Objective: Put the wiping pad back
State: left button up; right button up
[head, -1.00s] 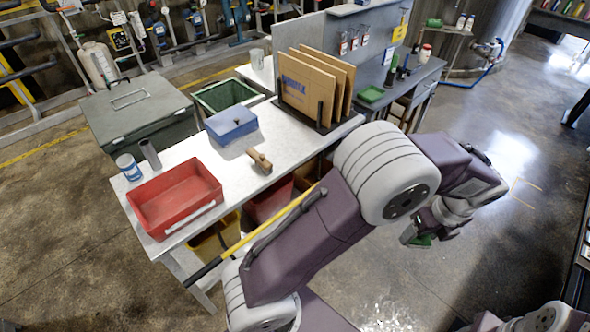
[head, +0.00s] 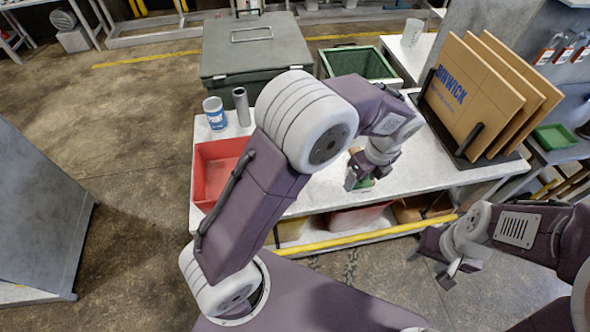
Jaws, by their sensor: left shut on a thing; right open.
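My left gripper (head: 358,182) is shut on a small green piece, seemingly the wiping pad (head: 367,183), which is mostly hidden by the jaws. The gripper shows over the front part of the white workbench (head: 300,192); its height above the top is hard to tell. A bit of tan wood shows just behind the gripper. My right gripper (head: 449,274) is open and empty, low in front of the bench at the right. A green tray (head: 556,137) sits on the grey side bench at the far right.
A red bin (head: 212,160), a blue-and-white can (head: 214,112) and a grey tube (head: 241,105) stand at the bench's left. A rack of cardboard sheets (head: 470,95) stands at its right. A green bin (head: 360,63) and a grey chest (head: 255,45) are behind. My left arm hides the bench middle.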

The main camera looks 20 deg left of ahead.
pick_arm(q)
jog(key=shift+w+a, duration=0.1)
jog(key=shift+a, duration=0.15)
jog(key=shift+s+a+f, duration=0.1)
jog(key=shift+s+a, duration=0.1)
jog(key=shift+a, duration=0.15)
send_over(321, 182)
notch_tip(321, 182, down, 7)
jog(key=shift+r, duration=0.2)
notch_tip(321, 182, down, 3)
jog(key=shift+s+d+f, duration=0.1)
jog(key=shift+s+f, duration=0.05)
jog(key=shift+f, duration=0.4)
